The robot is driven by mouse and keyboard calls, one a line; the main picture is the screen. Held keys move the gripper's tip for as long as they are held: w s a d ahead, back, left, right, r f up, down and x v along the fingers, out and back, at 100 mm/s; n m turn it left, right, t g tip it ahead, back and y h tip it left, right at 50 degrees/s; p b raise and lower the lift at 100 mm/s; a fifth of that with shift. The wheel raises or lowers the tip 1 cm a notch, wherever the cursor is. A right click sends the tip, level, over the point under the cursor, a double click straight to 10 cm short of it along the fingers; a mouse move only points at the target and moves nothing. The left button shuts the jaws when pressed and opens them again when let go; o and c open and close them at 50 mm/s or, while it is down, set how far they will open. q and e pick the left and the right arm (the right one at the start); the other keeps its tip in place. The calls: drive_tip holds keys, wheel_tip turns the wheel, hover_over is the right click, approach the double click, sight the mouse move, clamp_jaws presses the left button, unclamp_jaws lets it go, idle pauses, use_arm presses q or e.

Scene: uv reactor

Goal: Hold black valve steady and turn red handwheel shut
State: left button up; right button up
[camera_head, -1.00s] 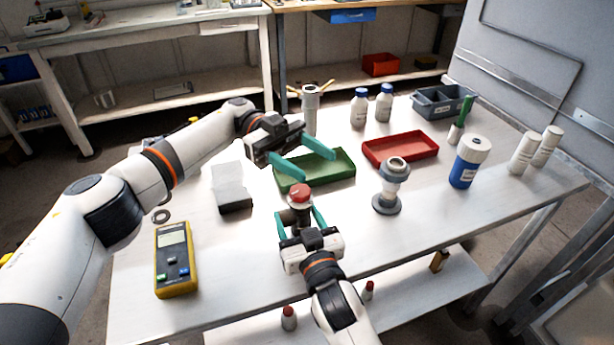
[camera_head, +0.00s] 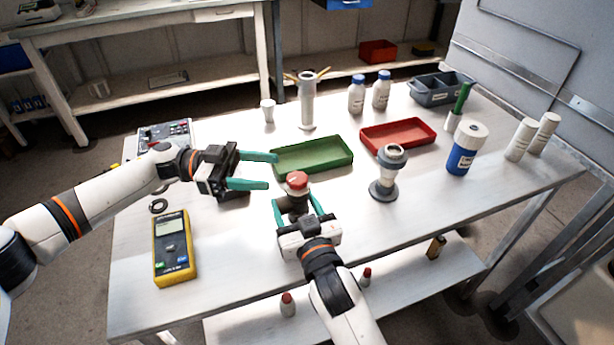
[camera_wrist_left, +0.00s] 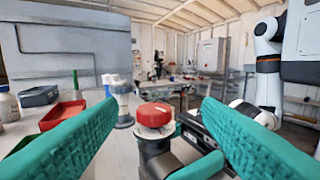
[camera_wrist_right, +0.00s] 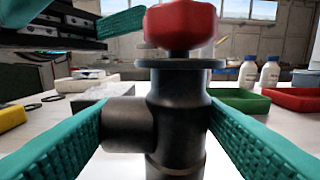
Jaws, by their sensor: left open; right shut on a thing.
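The black valve (camera_head: 293,206) stands upright on the white table, with the red handwheel (camera_head: 297,181) on its top. In the right wrist view the valve body (camera_wrist_right: 178,115) with its side stub lies between the green fingers, and the red handwheel (camera_wrist_right: 181,24) is above them. My right gripper (camera_head: 305,212) is shut on the valve body from the front. My left gripper (camera_head: 260,171) is open and empty, left of the handwheel, its fingers pointing right towards it. In the left wrist view the handwheel (camera_wrist_left: 154,115) shows between the open fingers, apart from them.
A green tray (camera_head: 313,156) lies behind the valve and a red tray (camera_head: 398,135) behind right. A grey-and-white fitting (camera_head: 387,172) stands to the right. A yellow meter (camera_head: 174,248) lies at front left. Bottles (camera_head: 356,95) stand farther back.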

sight(308, 185)
use_arm(q)
drive_tip(key=d+t, duration=0.1)
drive_tip(key=d, duration=0.2)
drive_tip(key=d+f+n+t, duration=0.1)
drive_tip(key=d, duration=0.2)
drive_tip(key=d+f+n+t, duration=0.1)
drive_tip(key=d, duration=0.2)
drive_tip(key=shift+s+d, duration=0.1)
drive_tip(key=shift+s, duration=0.25)
drive_tip(key=shift+c, duration=0.6)
drive_tip(key=c, duration=0.9)
